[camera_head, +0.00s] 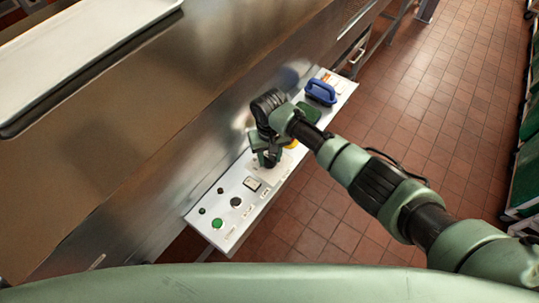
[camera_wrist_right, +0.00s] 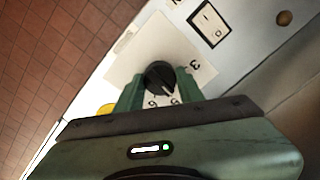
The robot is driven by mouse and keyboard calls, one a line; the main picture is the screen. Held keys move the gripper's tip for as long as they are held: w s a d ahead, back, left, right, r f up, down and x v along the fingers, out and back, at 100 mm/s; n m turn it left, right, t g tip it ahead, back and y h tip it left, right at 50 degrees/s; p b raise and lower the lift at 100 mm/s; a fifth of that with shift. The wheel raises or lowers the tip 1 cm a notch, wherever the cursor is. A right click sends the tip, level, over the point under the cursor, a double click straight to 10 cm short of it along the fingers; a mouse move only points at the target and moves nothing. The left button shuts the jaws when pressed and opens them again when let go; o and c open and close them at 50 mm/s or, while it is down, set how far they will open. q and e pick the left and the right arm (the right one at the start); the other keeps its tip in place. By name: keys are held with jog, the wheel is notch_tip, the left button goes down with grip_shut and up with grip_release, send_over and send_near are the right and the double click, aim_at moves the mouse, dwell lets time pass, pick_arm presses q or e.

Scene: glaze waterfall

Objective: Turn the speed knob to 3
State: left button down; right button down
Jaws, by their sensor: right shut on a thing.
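The speed knob (camera_wrist_right: 158,72) is black and round, on a pale dial plate (camera_wrist_right: 125,62) with printed numbers. A 3 (camera_wrist_right: 194,65) shows to the right of the knob in the right wrist view, and other digits are partly visible below it. My right gripper (camera_wrist_right: 160,82) is shut on the knob, with one green finger on each side. Where the knob points is hard to make out. In the head view my right gripper (camera_head: 268,159) reaches down to the control panel (camera_head: 207,212) and hides the knob. My left gripper is not in view.
The panel also carries a rocker switch (camera_head: 252,183), a black round control (camera_head: 236,202), a green button (camera_head: 217,223) and a blue handle (camera_head: 321,92). A yellow part (camera_wrist_right: 107,109) lies close to the gripper. A metal wall backs the panel; tiled floor (camera_head: 330,215) lies open in front.

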aim_at(270, 158)
jog(key=n, duration=0.3)
jog(key=shift+n+p, duration=0.3)
jog(key=shift+p, duration=0.05)
jog(key=n, duration=0.2)
jog(key=shift+n, duration=0.4)
jog(key=n, duration=0.6)
jog(key=c, duration=0.9)
grip_release()
jog(key=shift+r, duration=3.95)
